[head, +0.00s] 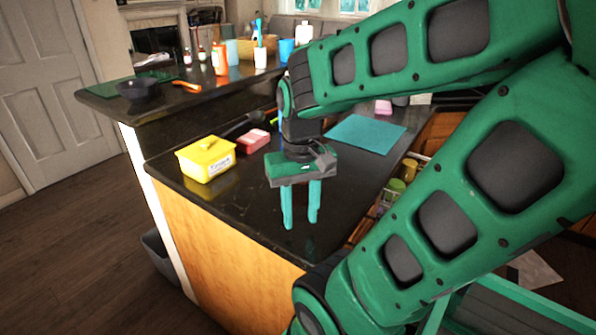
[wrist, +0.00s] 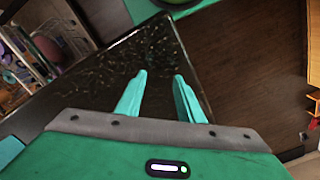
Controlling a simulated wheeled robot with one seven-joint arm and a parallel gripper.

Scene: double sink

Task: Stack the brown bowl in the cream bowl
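I cannot make out a brown bowl or a cream bowl in either view. The only bowl I see is a dark grey or black one (head: 138,88) on the raised ledge at the left of the head view. My gripper (head: 300,224) points down over the front part of the black counter, with its two teal fingers apart and nothing between them. In the wrist view my gripper (wrist: 160,75) also shows open and empty, above the counter's corner. My arm hides much of the right side of the head view.
Bottles and cups crowd the raised ledge (head: 185,105). An open rack with jars (head: 393,190) is at right. The counter's front is clear.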

